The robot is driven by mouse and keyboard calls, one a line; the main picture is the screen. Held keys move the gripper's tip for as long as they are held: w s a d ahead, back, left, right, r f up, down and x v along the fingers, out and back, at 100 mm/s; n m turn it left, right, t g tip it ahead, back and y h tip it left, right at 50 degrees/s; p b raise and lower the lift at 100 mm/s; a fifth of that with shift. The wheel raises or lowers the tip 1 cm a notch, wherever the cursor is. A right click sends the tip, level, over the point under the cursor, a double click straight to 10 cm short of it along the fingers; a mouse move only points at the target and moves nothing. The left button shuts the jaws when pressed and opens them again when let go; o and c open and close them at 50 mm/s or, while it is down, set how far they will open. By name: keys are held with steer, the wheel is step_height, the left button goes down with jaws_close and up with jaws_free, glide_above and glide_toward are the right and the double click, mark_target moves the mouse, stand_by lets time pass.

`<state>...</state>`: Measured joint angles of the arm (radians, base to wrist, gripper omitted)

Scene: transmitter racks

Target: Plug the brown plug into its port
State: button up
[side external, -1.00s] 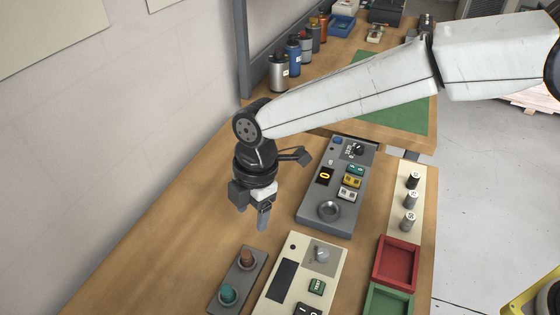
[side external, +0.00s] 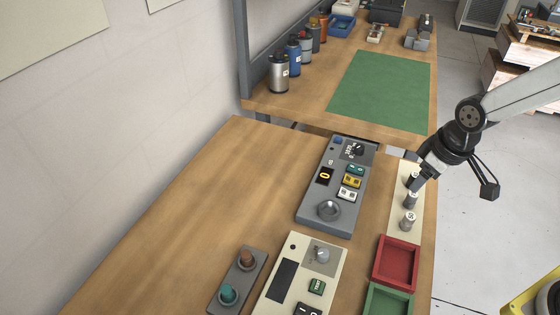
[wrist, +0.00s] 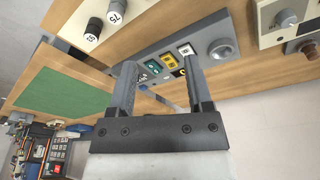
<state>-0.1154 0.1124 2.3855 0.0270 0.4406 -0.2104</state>
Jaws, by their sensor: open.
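The brown plug (side external: 247,258) stands upright in a dark grey holder (side external: 222,304) at the front left of the table, beside a teal plug (side external: 228,293). A brown piece (wrist: 299,46), probably this plug, shows at the right edge of the wrist view. My gripper (side external: 416,184) is at the right side of the table, far from the brown plug, and overlaps the cream strip in the side view. In the wrist view, my gripper (wrist: 160,82) has its two fingers apart with nothing held between them. I cannot tell which opening is the brown plug's port.
A grey control panel (side external: 314,212) and a cream panel (side external: 267,301) lie on the table. Red (side external: 377,262) and green (side external: 371,301) trays sit at the front right. The left tabletop is clear.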

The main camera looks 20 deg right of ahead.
steer(key=s+d+m, duration=0.3)
steer(key=s+d, duration=0.1)
steer(key=shift+s+f, duration=0.25)
steer(key=shift+f, duration=0.15)
stand_by(0.9)
